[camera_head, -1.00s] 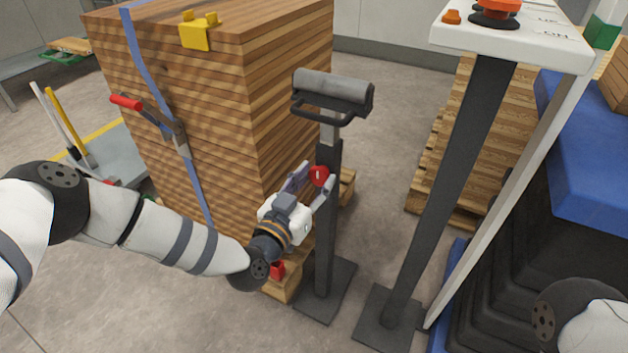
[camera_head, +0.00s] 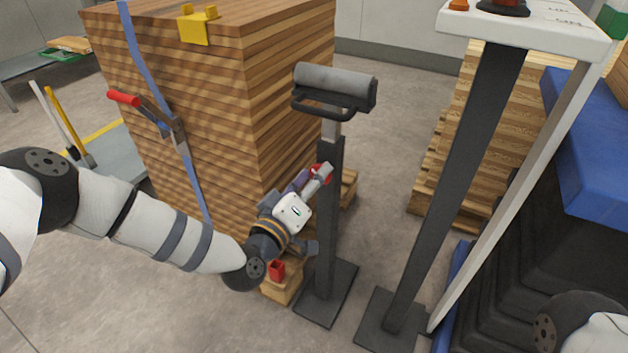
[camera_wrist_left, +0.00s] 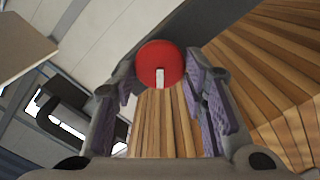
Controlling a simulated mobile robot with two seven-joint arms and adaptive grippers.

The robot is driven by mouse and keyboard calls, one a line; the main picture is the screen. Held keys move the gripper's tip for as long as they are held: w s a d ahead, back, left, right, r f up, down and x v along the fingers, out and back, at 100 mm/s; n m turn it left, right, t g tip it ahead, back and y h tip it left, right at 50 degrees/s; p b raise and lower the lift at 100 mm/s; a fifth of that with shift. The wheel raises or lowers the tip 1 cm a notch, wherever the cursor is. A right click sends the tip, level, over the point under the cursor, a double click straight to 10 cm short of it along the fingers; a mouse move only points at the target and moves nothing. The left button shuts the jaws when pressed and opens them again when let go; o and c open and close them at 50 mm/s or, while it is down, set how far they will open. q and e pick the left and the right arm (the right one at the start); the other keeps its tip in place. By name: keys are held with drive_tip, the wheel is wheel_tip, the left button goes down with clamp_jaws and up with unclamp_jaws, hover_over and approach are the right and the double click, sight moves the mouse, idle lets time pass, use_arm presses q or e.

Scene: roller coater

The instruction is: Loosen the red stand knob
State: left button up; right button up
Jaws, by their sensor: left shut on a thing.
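The red stand knob (camera_head: 321,172) is on the dark post of the roller stand (camera_head: 330,215), partly hidden by a finger in the head view. In the left wrist view the knob (camera_wrist_left: 158,60) is a round red disc with a white mark pointing down. My left gripper (camera_head: 316,177) reaches in from the left and is shut on the knob. Its purple-padded fingers stand on both sides of the knob in the wrist view. My right gripper is out of view.
A strapped stack of wooden boards (camera_head: 185,85) stands close left of the stand. A grey roller with a dark handle (camera_head: 335,108) tops the stand. A control pedestal (camera_head: 455,170) stands to the right. Pallets (camera_head: 455,190) and a blue-topped unit (camera_head: 590,170) are beyond it.

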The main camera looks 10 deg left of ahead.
use_arm(q)
drive_tip(key=shift+f+n+b, duration=0.2)
drive_tip(key=shift+n+b, duration=1.3)
drive_tip(key=shift+n, duration=2.7)
drive_tip(key=o, duration=1.1)
drive_tip(key=v, duration=1.2)
drive_tip(key=shift+r, duration=0.2)
